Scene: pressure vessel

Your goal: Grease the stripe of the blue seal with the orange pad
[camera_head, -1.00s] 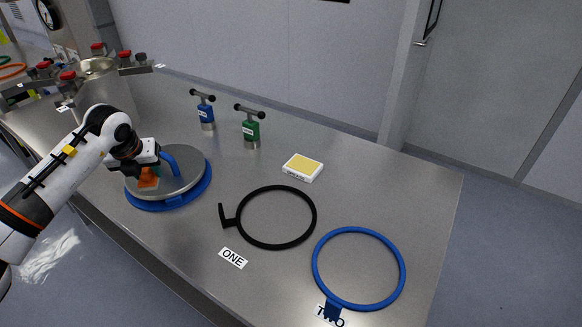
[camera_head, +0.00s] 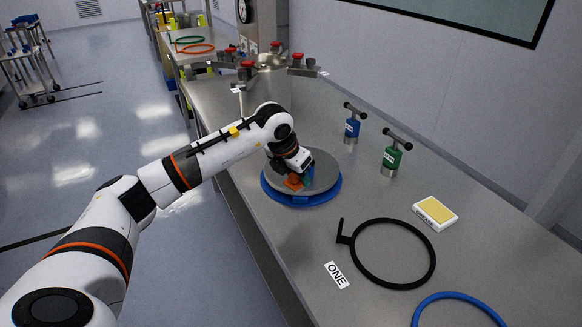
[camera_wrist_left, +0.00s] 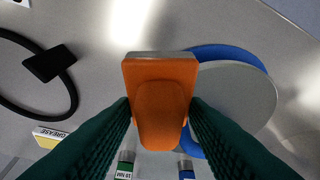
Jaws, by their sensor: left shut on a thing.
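My left gripper (camera_head: 296,172) is shut on the orange pad (camera_wrist_left: 160,100), between dark green ribbed fingers in the left wrist view. In the head view the orange pad (camera_head: 293,183) shows at the near left side of a round grey lid (camera_head: 327,166). I cannot tell whether it touches the lid. The blue seal (camera_head: 460,296) is a ring at the bottom right of the head view, cut off by the edge. Its stripe is not visible. My right gripper is not in view.
The grey lid sits on a blue ring base (camera_head: 300,201). A black ring (camera_head: 431,263) with a tab, label ONE (camera_head: 336,275) and the grease box (camera_head: 436,213) lie on the bench. Blue (camera_head: 352,128) and green (camera_head: 391,158) T-handled tools stand behind. A vessel (camera_head: 270,85) stands farther back.

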